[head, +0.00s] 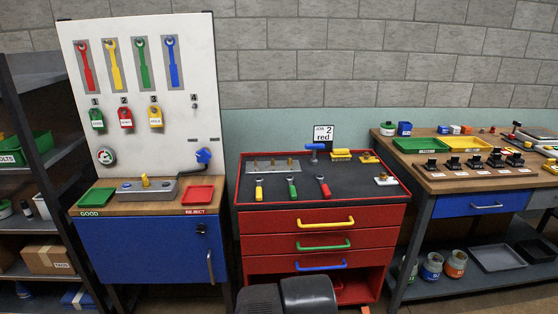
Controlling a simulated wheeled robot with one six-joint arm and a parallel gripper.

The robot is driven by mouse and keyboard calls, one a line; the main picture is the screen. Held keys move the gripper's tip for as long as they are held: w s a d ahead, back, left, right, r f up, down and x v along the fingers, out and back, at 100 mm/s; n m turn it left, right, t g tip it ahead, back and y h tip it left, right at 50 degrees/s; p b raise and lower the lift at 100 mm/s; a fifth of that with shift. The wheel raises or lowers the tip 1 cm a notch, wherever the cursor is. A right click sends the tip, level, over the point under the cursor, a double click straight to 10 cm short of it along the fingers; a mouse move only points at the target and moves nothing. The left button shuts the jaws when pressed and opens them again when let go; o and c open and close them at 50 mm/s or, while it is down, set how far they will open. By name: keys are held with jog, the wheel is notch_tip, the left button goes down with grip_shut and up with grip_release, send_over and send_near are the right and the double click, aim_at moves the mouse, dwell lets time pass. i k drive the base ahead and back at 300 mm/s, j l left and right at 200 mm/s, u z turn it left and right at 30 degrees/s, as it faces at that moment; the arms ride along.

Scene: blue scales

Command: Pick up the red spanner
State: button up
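A red spanner (86,65) hangs upright at the far left of the top row on the white upright board (190,130). Its ring end is at the top and it sits on a grey backing strip. A yellow spanner (115,65), a green spanner (143,64) and a blue spanner (172,62) hang in a row to its right. My gripper is not in view, so its state does not show. Dark rounded parts, which look like my own body, show at the bottom centre, well apart from the board.
Below the board is a bench with a green tray (96,197), a red tray (198,194) and a blue-handled lever (203,156). A red drawer cabinet (296,219) with small tools on top stands to its right. A dark shelf rack (45,155) borders the left.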

aim_at(326, 189)
jog(key=i+l+u, duration=0.15)
jog(key=i+l, duration=0.2)
jog(key=i+l+u, duration=0.1)
jog(key=i+l, duration=0.25)
jog(key=i+l+u, duration=0.15)
jog(key=i+l, duration=0.15)
jog(key=l, duration=0.2)
jog(key=i+l+u, duration=0.15)
jog(key=i+l, duration=0.15)
jog(key=l, duration=0.2)
